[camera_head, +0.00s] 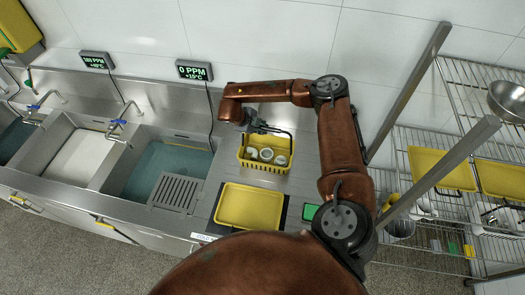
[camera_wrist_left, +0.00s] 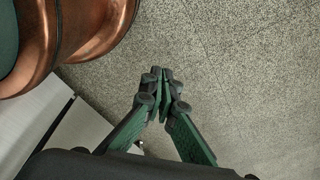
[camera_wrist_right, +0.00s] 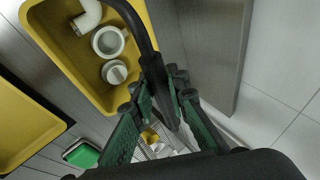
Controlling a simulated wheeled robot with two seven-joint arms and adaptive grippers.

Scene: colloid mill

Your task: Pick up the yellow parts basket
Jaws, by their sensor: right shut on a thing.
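The yellow parts basket (camera_head: 265,166) stands on the steel counter right of the sinks, with several white parts inside and a dark handle arching over it. My right gripper (camera_head: 257,129) is at the top of the handle. In the right wrist view its fingers (camera_wrist_right: 166,98) are closed around the dark handle (camera_wrist_right: 146,45), and the basket (camera_wrist_right: 52,28) lies below with white fittings in it. I cannot tell whether the basket touches the counter. My left gripper (camera_wrist_left: 163,78) shows only in the left wrist view, with its fingertips together and nothing visible between them, over the speckled floor.
A yellow tray (camera_head: 249,206) on a dark mat lies in front of the basket. Sinks with blue water (camera_head: 166,170) are to the left. A wire rack (camera_head: 440,215) with yellow trays and a metal bowl (camera_head: 508,100) stands to the right.

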